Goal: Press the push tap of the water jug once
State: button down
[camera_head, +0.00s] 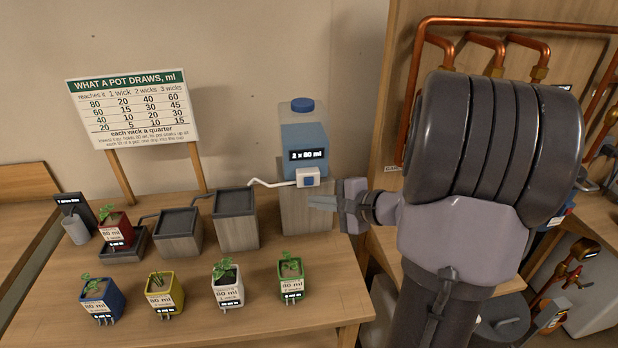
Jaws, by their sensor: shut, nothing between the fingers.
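The water jug (303,139) is a clear box with blue water, a blue cap and a dark label reading what looks like "2 x 80 ml". It stands on a grey wooden block (304,212). Its push tap (308,177) is a white block with a blue face at the jug's lower front, with a white tube leading left. My gripper (312,202) is shut and empty. Its tips point left and appear just below the tap in the picture. I cannot tell whether they touch the tap or the block.
Blue, yellow, white and green plant pots (291,282) line the table's front. A sign (133,108) stands behind. Copper pipes (520,24) are at right.

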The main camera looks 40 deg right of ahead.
aim_at(301, 186)
jog(key=w+d, duration=0.2)
jog(key=w, duration=0.1)
jog(key=shift+w, duration=0.15)
dwell(2.0)
jog(key=shift+w+d+b, duration=0.25)
jog(key=shift+w+b, duration=0.1)
jog(key=shift+b, duration=0.1)
jog(key=shift+w+d, duration=0.2)
jog(key=shift+w, duration=0.1)
dwell(0.4)
dwell(0.3)
jog(key=shift+s+a+b, duration=0.4)
jog(key=shift+s+b, duration=0.25)
